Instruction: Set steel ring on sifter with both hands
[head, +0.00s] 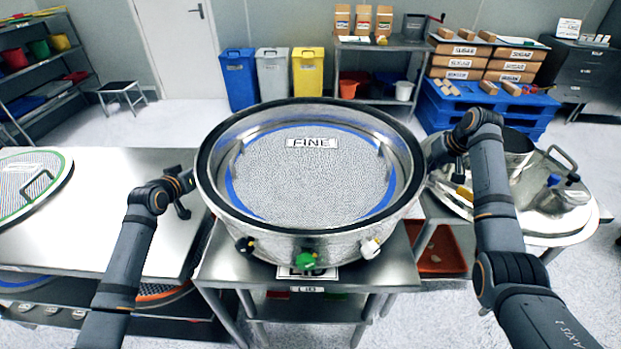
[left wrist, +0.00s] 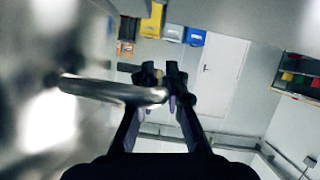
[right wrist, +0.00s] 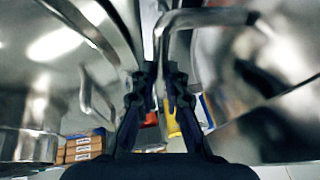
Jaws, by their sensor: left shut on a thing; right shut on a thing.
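The steel ring (head: 310,113), with a dark upper rim, is level over the sifter at the middle of the head view. Through it I see the fine mesh screen (head: 310,185) with a blue edge and a "FINE" label. The sifter's clamps, with black, green (head: 305,258) and white knobs, show at the front. The ring hides most of the sifter, so I cannot tell whether they touch. My left gripper (head: 180,198) is shut on the ring's left handle (left wrist: 105,91). My right gripper (head: 458,165) is shut on its right handle (right wrist: 205,17).
A steel table (head: 100,210) on the left carries a green-edged screen (head: 35,185). On the right, a steel lid (head: 545,205) with a handle and a steel pot (head: 515,150) crowd the right arm. Bins and sugar boxes stand farther back.

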